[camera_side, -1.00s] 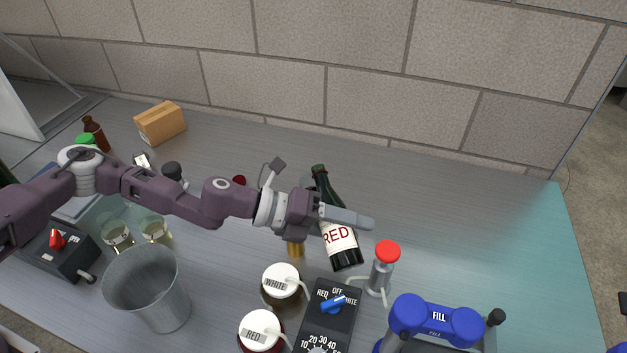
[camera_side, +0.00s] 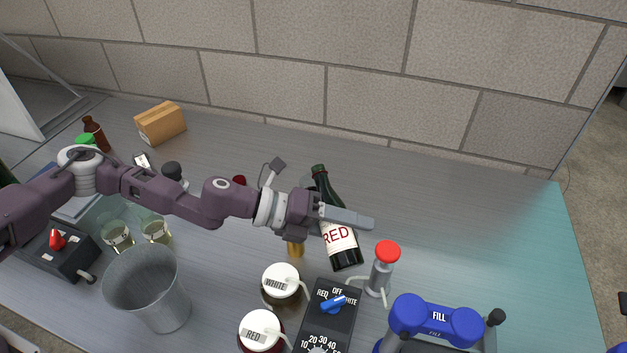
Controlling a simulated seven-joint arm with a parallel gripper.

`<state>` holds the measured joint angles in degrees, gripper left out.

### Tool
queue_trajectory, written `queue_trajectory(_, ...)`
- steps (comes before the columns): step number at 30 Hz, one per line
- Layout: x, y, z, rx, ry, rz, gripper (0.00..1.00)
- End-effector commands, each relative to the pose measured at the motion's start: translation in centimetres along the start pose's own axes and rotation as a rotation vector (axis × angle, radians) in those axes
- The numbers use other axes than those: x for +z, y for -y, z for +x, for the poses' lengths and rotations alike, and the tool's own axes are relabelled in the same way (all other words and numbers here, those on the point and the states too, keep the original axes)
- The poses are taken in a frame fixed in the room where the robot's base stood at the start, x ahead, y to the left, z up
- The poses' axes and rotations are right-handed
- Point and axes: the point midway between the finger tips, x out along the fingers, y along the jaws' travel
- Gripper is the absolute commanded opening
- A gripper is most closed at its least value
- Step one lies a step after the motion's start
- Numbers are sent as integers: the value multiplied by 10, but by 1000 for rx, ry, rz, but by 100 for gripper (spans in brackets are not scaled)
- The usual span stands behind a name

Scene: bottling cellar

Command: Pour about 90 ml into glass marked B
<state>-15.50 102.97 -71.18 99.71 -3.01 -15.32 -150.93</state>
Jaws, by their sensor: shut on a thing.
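A dark green wine bottle (camera_side: 343,250) with a white label reading RED leans with its neck up and to the left. My gripper (camera_side: 347,217) is shut on this bottle, its fingers crossing the bottle just above the label. Two small glasses with pale yellowish contents stand at the left, a left one (camera_side: 117,238) and a right one (camera_side: 156,231). I cannot read a letter on either glass, so I cannot tell which is B. No stream of liquid shows at the bottle's mouth.
A grey bucket (camera_side: 150,290) stands in front of the glasses. White-lidded jars marked WHITE (camera_side: 281,281) and RED (camera_side: 261,330), a dial box (camera_side: 328,312), a red-capped cylinder (camera_side: 381,272) and a blue FILL device (camera_side: 437,319) crowd the front. The back right is clear.

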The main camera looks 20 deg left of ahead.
Motion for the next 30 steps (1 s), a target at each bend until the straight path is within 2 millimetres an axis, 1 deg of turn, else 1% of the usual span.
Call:
queue_trajectory(5, 1, 1, -1, 4, 3, 12, 0)
queue_trajectory(8, 6, 5, -4, 34, 22, 84, 0)
queue_trajectory(9, 9, 4, -5, 55, 35, 133, 0)
queue_trajectory(11, 13, -5, -4, 96, 61, 226, 0)
queue_trajectory(16, 28, -32, -3, 210, 139, 499, 0)
queue_trajectory(21, 34, -28, -6, 331, 222, 800, 0)
queue_trajectory(24, 38, -30, -7, 390, 261, 942, 0)
queue_trajectory(27, 42, -32, -8, 431, 289, 1036, 0)
queue_trajectory(30, 44, -33, -8, 451, 304, 1082, 0)
